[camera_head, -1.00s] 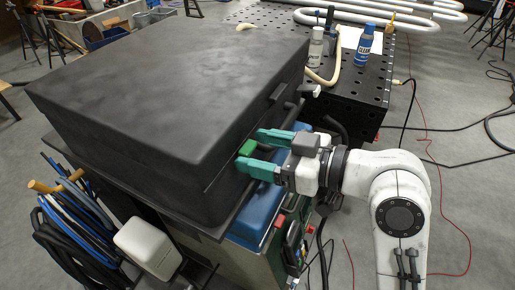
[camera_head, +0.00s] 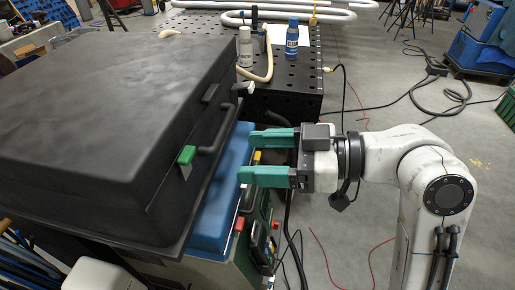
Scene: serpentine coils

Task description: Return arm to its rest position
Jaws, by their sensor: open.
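My gripper (camera_head: 240,157) has two green fingers, spread apart with nothing between them. It points left, above the blue surface (camera_head: 222,195) beside the black case. The large black case (camera_head: 120,110) is closed, with a dark handle (camera_head: 215,130) and a green latch (camera_head: 186,157) on its near side. The fingertips are apart from the latch, to its right. My white arm reaches in from the lower right.
A perforated black table (camera_head: 290,88) stands behind, holding a blue bottle (camera_head: 292,38), a white bottle (camera_head: 245,46) and serpentine pipes (camera_head: 300,15). Cables (camera_head: 440,95) lie on the floor at right. Open floor (camera_head: 380,110) lies right of the case.

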